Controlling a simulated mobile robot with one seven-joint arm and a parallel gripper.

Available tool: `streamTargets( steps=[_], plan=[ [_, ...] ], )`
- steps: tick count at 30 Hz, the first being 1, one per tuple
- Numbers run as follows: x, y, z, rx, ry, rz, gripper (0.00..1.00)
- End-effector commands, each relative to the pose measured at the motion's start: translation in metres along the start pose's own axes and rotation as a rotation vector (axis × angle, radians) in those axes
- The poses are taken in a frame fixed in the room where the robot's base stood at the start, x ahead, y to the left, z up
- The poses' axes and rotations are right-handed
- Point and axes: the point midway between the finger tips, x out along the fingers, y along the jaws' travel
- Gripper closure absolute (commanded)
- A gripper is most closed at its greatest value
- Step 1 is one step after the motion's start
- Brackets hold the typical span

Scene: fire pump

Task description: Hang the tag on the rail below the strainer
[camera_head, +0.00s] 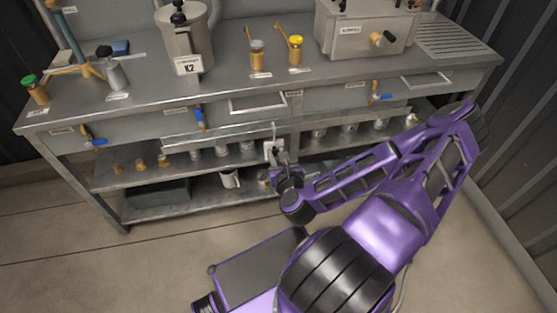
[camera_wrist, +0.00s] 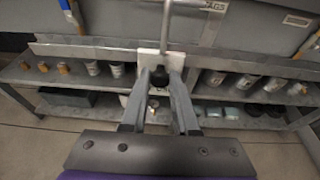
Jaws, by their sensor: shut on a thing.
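My gripper (camera_head: 279,158) is shut on a white tag (camera_head: 272,147) in front of the bench's middle. In the wrist view the tag (camera_wrist: 151,59) sits between the fingertips (camera_wrist: 161,74), and a thin grey hook (camera_wrist: 167,22) rises from it. A pale rail (camera_wrist: 98,51) runs left and right behind the tag; in the head view the rail (camera_head: 222,133) lies below the drawers. I cannot tell whether the hook touches the rail. A grey vessel with a K2 plate (camera_head: 188,45) stands on the bench top, left of the tag; its small name print is unreadable.
Small cups and jars (camera_head: 195,154) line the shelf behind the rail. A grey box (camera_head: 365,30) stands on top at right. The floor in front is clear at left.

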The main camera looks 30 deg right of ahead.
Motion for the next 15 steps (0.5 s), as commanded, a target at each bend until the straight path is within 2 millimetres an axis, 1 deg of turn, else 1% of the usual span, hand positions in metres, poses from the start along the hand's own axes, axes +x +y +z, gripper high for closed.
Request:
streamTargets(
  steps=[15],
  plan=[
    [0.04,0.0,0.013,-0.002,-0.003,0.0,1.0]
  ],
)
